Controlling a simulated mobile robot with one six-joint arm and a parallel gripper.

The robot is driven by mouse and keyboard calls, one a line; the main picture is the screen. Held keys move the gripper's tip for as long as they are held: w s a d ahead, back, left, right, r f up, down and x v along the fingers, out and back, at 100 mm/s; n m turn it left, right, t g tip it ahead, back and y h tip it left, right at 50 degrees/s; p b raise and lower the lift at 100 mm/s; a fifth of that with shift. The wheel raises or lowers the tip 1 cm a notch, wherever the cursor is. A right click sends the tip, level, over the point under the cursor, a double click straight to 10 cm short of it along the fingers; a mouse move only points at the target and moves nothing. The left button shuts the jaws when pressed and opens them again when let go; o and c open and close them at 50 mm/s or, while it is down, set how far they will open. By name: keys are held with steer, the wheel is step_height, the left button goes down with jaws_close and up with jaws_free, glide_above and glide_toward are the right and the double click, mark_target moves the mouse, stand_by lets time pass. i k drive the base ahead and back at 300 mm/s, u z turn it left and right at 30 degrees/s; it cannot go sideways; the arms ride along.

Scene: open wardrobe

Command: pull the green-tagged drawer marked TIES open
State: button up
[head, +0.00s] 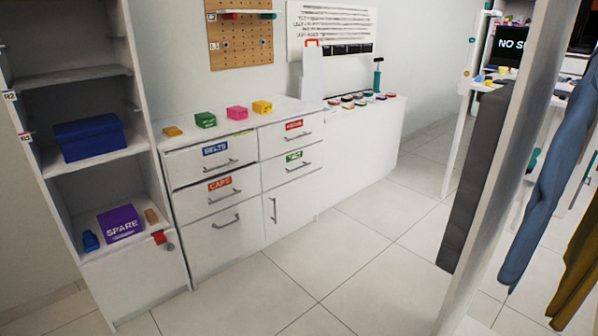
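The green-tagged drawer (275,175) is in the right column of the white dresser, second from the top. Its green tag (294,157) has white lettering too small to read surely. A grey bar handle (298,167) sits below the tag, and the drawer front looks shut. Above it is a red-tagged drawer (272,137). To its left are a blue-tagged BELTS drawer (190,165) and a red-tagged CAPS drawer (190,202). My gripper is not in the head view.
Below the green-tagged drawer is a door with a vertical handle (273,210). Small coloured boxes, one green (205,120), stand on the dresser. An open shelf unit (140,285) stands left. Tiled floor (330,245) before the dresser is clear. A pale upright panel (505,190) and hanging clothes (550,180) are right.

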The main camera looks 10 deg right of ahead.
mark_target(277, 171)
steer(key=u, duration=0.55)
steer(key=i, duration=0.65)
steer(key=u, duration=0.45)
steer(key=i, duration=1.4)
steer(key=z, duration=0.45)
